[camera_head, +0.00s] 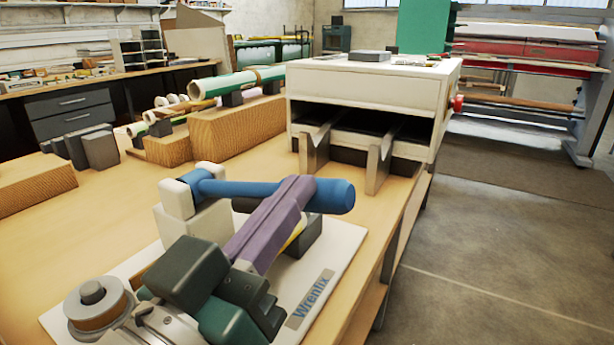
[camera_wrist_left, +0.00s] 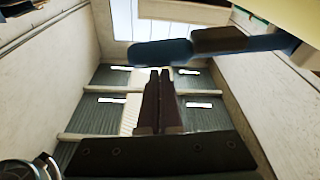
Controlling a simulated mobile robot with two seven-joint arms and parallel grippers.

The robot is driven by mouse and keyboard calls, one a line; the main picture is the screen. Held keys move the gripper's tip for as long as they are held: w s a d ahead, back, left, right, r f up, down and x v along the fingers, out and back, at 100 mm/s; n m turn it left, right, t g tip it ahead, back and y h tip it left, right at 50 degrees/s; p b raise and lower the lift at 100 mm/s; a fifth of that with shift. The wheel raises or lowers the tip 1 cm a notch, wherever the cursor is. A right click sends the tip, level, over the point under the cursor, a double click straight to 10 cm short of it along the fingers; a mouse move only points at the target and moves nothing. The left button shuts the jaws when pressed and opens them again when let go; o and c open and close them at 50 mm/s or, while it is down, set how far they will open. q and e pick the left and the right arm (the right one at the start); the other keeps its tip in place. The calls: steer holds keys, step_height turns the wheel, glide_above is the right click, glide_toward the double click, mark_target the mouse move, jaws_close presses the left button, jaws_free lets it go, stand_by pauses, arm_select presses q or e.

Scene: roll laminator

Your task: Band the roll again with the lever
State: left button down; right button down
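The blue lever (camera_head: 335,196) reaches right from a white post (camera_head: 172,212) on a white base plate (camera_head: 345,245) marked "Wrenfix". My left gripper (camera_head: 298,182) crosses in front of the lever near its free end, its long purple fingers lying side by side, shut, with nothing seen between them. In the left wrist view the fingertips (camera_wrist_left: 160,72) lie just below the lever (camera_wrist_left: 160,52) in the picture; I cannot tell whether they touch. A yellow piece (camera_head: 297,240) shows partly behind the fingers. A green-and-white roll (camera_head: 222,84) with a brown band lies on supports farther back. My right gripper is out of view.
A grey disc with a brown ring (camera_head: 98,312) is at the lower left. Behind the lever stands the white laminator (camera_head: 375,85) with metal cradles (camera_head: 375,165) in front. Wooden blocks (camera_head: 235,128) and grey blocks (camera_head: 98,150) stand to the left. Bare tabletop (camera_head: 100,210) lies between.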

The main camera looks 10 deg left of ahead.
arm_select(q)
steer(key=shift+d+f+m+b, duration=0.2)
steer(key=shift+f+m+b, duration=0.1)
steer(key=shift+f+m, duration=0.35)
